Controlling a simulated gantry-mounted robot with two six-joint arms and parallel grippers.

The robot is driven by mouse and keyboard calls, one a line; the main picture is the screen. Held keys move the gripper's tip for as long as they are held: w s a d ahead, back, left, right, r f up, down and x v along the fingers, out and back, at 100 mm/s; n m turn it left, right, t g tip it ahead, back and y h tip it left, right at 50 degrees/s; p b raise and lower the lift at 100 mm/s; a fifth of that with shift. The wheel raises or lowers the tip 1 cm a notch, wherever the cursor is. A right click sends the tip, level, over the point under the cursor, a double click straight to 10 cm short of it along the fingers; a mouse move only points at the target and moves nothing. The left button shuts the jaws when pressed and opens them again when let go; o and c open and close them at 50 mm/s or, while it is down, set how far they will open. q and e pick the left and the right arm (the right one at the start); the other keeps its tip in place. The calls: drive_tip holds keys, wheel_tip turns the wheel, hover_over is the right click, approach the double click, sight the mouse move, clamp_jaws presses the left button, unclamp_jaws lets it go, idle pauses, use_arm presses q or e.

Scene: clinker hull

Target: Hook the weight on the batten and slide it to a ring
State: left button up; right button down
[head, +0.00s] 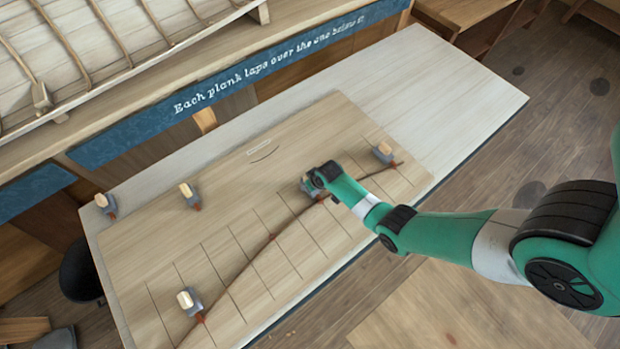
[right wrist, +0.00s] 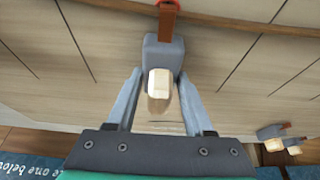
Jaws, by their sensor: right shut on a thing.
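A thin dark brown batten (head: 271,238) curves across the gridded board. My right gripper (head: 311,185) is shut on a grey weight with a cream top, at the batten's upper side. In the right wrist view my right gripper (right wrist: 158,95) has a finger on each side of this weight (right wrist: 161,58). Its brown hook (right wrist: 169,25) reaches over the batten (right wrist: 235,22), and its tip lies at a red-orange ring (right wrist: 169,4). I cannot tell how the hook bears on the batten. Other weights sit at the batten's right end (head: 384,152) and lower left (head: 188,299). My left gripper is not in view.
Two more weights stand apart from the batten, one at the board's left corner (head: 106,203) and one on its upper left (head: 189,193). The pale table (head: 440,85) is clear at the upper right. A blue lettered rail (head: 240,90) and the planked hull (head: 90,50) lie behind.

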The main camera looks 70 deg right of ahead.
idle(0.3)
drive_tip(key=shift+c, duration=2)
unclamp_jaws()
drive_tip(key=shift+o, duration=1)
drive_tip(key=shift+f, duration=0.1)
